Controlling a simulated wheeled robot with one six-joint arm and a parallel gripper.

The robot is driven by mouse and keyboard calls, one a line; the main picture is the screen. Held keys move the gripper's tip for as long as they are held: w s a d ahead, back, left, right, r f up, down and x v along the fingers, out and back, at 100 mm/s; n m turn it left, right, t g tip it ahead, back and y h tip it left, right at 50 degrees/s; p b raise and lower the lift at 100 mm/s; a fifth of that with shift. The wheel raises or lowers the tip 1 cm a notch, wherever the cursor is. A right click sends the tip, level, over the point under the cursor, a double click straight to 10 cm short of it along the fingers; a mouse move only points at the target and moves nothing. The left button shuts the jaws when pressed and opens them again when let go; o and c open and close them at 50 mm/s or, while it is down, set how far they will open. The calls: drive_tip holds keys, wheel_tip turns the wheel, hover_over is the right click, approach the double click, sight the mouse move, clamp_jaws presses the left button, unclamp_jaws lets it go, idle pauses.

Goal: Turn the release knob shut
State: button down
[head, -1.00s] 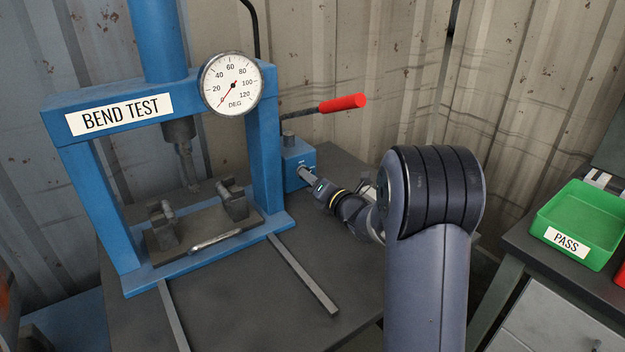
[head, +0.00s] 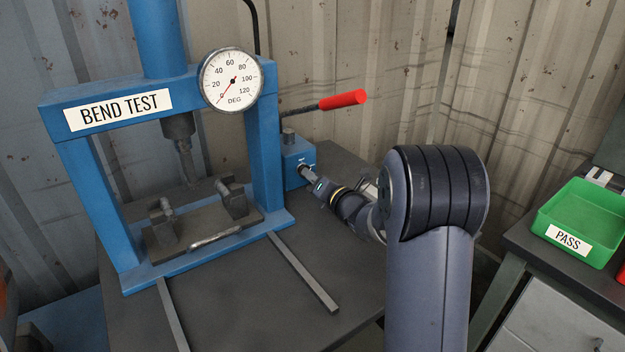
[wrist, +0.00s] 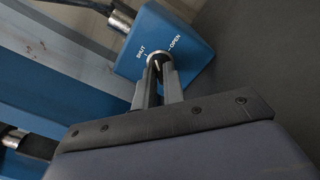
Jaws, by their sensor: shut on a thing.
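The release knob (wrist: 158,58) is a small round metal knob on the face of a blue pump block (wrist: 190,62). The block is marked SHUT on the left and OPEN on the right in the wrist view. My gripper (wrist: 157,72) is shut on the knob, one finger on each side. The fingers cover much of it, and I cannot tell clearly which mark it points to. In the head view the blue block (head: 296,152) stands at the right foot of the press, with my gripper (head: 306,174) at its face and the knob mostly hidden.
The blue bend-test press (head: 265,150) stands left of my arm, its gauge (head: 231,79) needle near 0. A red-handled pump lever (head: 343,100) sticks out above the block. A metal piece (head: 215,238) lies at the press bed. A green PASS tray (head: 580,222) is far right.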

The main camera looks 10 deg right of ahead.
drive_tip(key=n+b, duration=0.1)
drive_tip(key=b, duration=0.1)
drive_tip(key=n+b, duration=0.3)
drive_tip(key=b, duration=0.1)
drive_tip(key=shift+f+n, duration=0.3)
drive_tip(key=n+b, duration=0.3)
drive_tip(key=b, duration=0.1)
drive_tip(key=shift+r+n, duration=0.15)
drive_tip(key=shift+n, duration=0.15)
drive_tip(key=shift+r, duration=0.1)
drive_tip(key=c, duration=1.5)
unclamp_jaws()
drive_tip(key=shift+s, duration=0.1)
drive_tip(key=v, duration=1)
drive_tip(key=shift+s+d, duration=0.15)
drive_tip(key=shift+s, duration=0.15)
